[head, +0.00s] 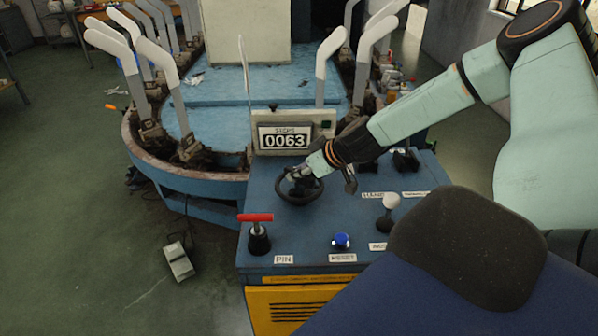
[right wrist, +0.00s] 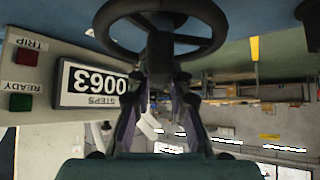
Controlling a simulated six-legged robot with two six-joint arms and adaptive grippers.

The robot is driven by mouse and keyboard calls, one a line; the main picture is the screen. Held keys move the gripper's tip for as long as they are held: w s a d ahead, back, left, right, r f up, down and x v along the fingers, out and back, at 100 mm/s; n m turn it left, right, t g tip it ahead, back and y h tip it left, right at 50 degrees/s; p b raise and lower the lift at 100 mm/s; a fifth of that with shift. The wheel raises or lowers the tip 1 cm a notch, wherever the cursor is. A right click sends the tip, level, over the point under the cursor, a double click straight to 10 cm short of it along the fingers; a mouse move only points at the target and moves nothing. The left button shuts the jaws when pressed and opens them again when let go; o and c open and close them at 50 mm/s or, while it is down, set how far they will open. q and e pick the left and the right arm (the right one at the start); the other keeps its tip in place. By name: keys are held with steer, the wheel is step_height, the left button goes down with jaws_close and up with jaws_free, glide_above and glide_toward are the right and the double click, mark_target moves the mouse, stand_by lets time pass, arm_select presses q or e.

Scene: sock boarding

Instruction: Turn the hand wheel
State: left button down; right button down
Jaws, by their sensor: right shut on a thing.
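The black hand wheel (head: 301,202) lies on top of the blue console, in front of the counter. It also shows at the top of the right wrist view (right wrist: 100,28). My right gripper (head: 297,178) reaches in from the right and is shut on the wheel. In the right wrist view its fingers (right wrist: 160,80) close around a dark upright part at the wheel's middle. The exact contact is partly hidden. The counter (head: 284,138) reads STEPS 0063. My left gripper is not in view.
On the console (head: 300,240) stand a red T-handle pin (head: 256,219), a blue button (head: 341,240) and a white-knobbed lever (head: 390,201). Behind is a round blue machine (head: 225,120) with several upright white boards. A grey pedal (head: 179,261) lies on the open floor at left.

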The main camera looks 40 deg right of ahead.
steer(key=shift+s+a+f+m+h, duration=0.1)
steer(key=shift+a+f+m+h, duration=0.05)
steer(key=shift+m+h, duration=1.35)
steer(key=shift+m, duration=0.5)
steer(key=c, duration=1.2)
jaws_free()
steer(key=shift+d+r, duration=0.2)
steer(key=shift+r, duration=0.7)
steer(key=shift+a+r, duration=0.1)
steer(key=shift+r, duration=4.1)
